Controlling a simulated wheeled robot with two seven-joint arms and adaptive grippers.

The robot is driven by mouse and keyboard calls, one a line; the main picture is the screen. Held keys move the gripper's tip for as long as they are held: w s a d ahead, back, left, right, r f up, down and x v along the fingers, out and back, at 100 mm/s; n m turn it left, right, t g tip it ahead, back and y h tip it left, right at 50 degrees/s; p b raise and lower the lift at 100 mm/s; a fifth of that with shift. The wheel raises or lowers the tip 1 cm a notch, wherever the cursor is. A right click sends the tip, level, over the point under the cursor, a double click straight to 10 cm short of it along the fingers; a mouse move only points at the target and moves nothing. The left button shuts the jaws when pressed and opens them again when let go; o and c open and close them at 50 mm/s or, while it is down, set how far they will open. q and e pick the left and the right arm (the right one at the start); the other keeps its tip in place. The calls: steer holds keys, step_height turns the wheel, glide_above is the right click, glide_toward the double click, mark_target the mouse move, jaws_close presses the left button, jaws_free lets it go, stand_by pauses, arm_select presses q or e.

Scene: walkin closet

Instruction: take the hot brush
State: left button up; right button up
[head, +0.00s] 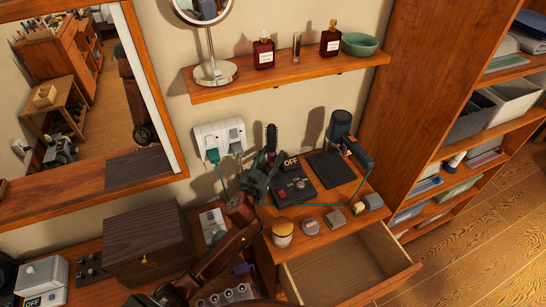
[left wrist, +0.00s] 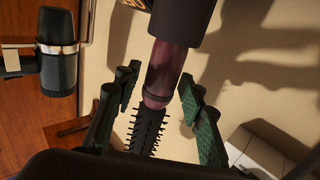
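The hot brush (head: 271,138) stands upright at the back of the small wooden cabinet, its black bristled head upward. My left gripper (head: 258,178) is at the brush, below the bristles in the head view, and hides its lower part. In the left wrist view the brush's bristles (left wrist: 147,130) and dark glossy barrel (left wrist: 165,72) show between the two green-padded fingers of my left gripper (left wrist: 155,112). The fingers are apart, with a gap visible on each side of the brush. My right gripper is in neither view.
A black control box (head: 294,188) marked OFF and a hair dryer (head: 343,127) are right of the brush. Jars (head: 283,229) stand in front, above an open drawer (head: 345,265). A shelf (head: 290,78) with bottles hangs above. A green cord (head: 219,176) hangs from the wall socket (head: 218,139).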

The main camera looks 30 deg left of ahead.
arm_select(q)
jaws_close()
stand_by(0.3)
steer(key=shift+r, duration=0.1)
